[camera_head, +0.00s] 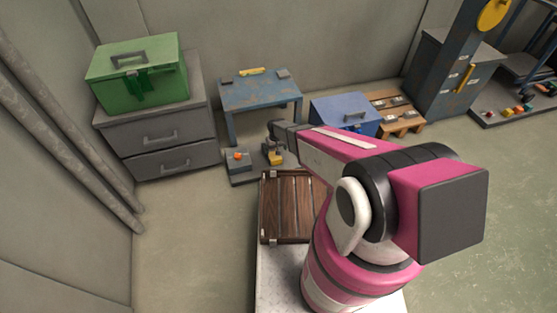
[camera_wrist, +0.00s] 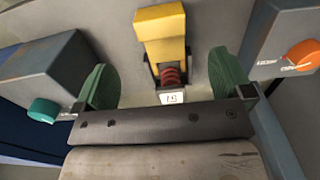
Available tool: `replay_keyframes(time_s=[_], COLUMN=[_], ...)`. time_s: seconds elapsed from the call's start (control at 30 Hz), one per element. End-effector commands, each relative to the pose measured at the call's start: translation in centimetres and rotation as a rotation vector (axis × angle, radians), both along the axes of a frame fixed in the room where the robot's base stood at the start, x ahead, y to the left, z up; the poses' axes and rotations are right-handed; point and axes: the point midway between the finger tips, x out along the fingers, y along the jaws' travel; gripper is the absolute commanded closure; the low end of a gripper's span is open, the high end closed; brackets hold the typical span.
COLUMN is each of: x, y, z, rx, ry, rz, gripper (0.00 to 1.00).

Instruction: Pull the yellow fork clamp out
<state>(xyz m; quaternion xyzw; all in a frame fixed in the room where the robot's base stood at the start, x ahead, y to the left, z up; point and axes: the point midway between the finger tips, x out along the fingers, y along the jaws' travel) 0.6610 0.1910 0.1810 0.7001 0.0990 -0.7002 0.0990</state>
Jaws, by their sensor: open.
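The yellow fork clamp (camera_wrist: 161,32) shows at the top middle of the wrist view, with a red coil (camera_wrist: 170,76) and a small white numbered label (camera_wrist: 172,97) just below it. My gripper (camera_wrist: 162,76) is open, its green finger pads to the left and right of the clamp with a gap on each side. Whether the clamp lies fully between the pads in depth I cannot tell. In the head view a yellow piece (camera_head: 276,158), likely the clamp, shows low on a grey base under the end of my arm; my fingers are hard to make out there.
Grey housings flank the clamp: one with an orange knob (camera_wrist: 303,54), one with a teal knob (camera_wrist: 43,110). A brown wooden crate (camera_head: 287,207) stands in front. A blue table (camera_head: 258,95), blue box (camera_head: 343,112) and grey drawers (camera_head: 160,137) stand around. Floor at left is clear.

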Motion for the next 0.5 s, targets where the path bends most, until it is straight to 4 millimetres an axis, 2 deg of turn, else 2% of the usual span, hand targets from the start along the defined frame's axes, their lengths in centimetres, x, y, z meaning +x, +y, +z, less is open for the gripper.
replay_keyframes(time_s=[0.17,0.5], x=[0.1,0.1], y=[0.0,0.0], z=[-2.0,-8.0], rx=[0.0,0.001], ry=[0.0,0.0], rz=[0.0,-0.001], gripper=[0.02,0.02])
